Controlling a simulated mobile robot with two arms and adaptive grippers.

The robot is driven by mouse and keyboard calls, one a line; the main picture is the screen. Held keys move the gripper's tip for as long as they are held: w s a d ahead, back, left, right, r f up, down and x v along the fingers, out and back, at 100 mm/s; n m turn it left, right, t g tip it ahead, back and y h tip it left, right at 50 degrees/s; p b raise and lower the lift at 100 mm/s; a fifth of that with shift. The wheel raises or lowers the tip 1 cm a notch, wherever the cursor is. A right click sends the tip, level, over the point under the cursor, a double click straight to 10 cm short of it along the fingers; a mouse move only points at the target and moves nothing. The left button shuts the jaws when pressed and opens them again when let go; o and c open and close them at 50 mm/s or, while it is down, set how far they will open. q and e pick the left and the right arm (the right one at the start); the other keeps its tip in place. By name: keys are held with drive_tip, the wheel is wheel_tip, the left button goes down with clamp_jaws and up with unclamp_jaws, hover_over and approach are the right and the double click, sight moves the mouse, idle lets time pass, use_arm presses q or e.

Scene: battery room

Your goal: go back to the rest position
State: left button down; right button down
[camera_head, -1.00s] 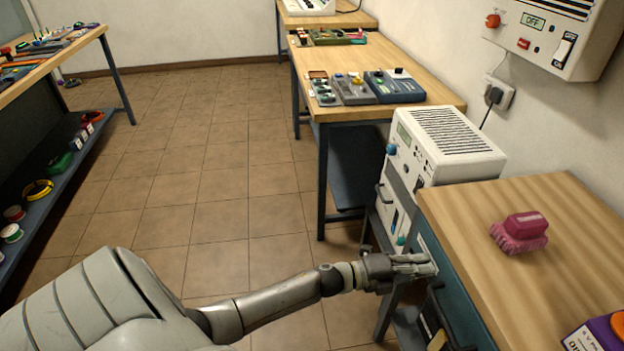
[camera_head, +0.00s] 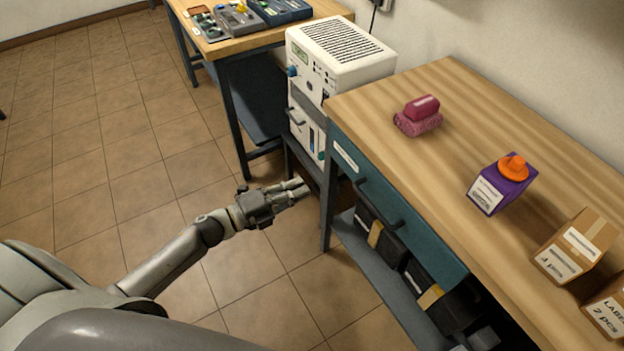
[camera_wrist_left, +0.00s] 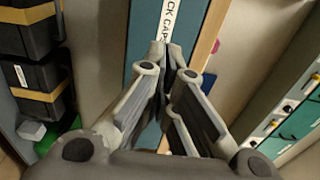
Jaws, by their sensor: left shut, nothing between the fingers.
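My left gripper (camera_head: 293,189) is shut and empty in the head view. It hangs in front of the left end of the wooden workbench (camera_head: 480,190), over the tiled floor. In the left wrist view its fingers (camera_wrist_left: 168,62) are together, with nothing between them. They point toward the teal drawer front (camera_wrist_left: 150,20) with its white label strip. The drawer (camera_head: 400,215) with a dark handle also shows in the head view and looks shut. My right gripper is in neither view.
Black cases (camera_head: 380,240) stand on the shelf below. A white instrument (camera_head: 340,55) stands left of the bench. The floor (camera_head: 130,180) at left is clear.

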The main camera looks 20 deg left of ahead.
use_arm(q)
drive_tip(key=s+a+f+n+g+y+p, duration=0.1)
drive_tip(key=s+a+f+n+y, duration=0.3)
drive_tip(key=f, duration=0.5)
drive_tip(key=s+a+f+n+g+y, duration=0.1)
drive_tip(key=s+f+n+g+y, duration=0.1)
drive_tip(key=s+f+n, duration=0.5)
drive_tip(key=s+a+f+n+g+y+p, duration=0.1)
drive_tip(key=a+f+n+y, duration=0.25)
drive_tip(key=f, duration=0.85)
drive_tip(key=s+d+f+n+g, duration=0.2)
drive_tip(key=s+f+n+g, duration=0.1)
drive_tip(key=s, duration=0.7)
drive_tip(key=s+d+f+n+g+y+p, duration=0.1)
drive_tip(key=s+d+f+n+g, duration=0.1)
drive_tip(key=s+f, duration=0.4)
drive_tip(key=s+d+f+n+g, duration=0.3)
drive_tip(key=s+f+g, duration=0.1)
drive_tip(key=s, duration=1)
drive_tip(key=shift+f+n, duration=0.35)
drive_tip(key=shift+f, duration=0.1)
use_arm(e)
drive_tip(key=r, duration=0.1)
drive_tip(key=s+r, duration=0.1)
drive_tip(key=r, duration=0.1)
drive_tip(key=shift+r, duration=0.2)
use_arm(q)
drive_tip(key=shift+y, duration=0.25)
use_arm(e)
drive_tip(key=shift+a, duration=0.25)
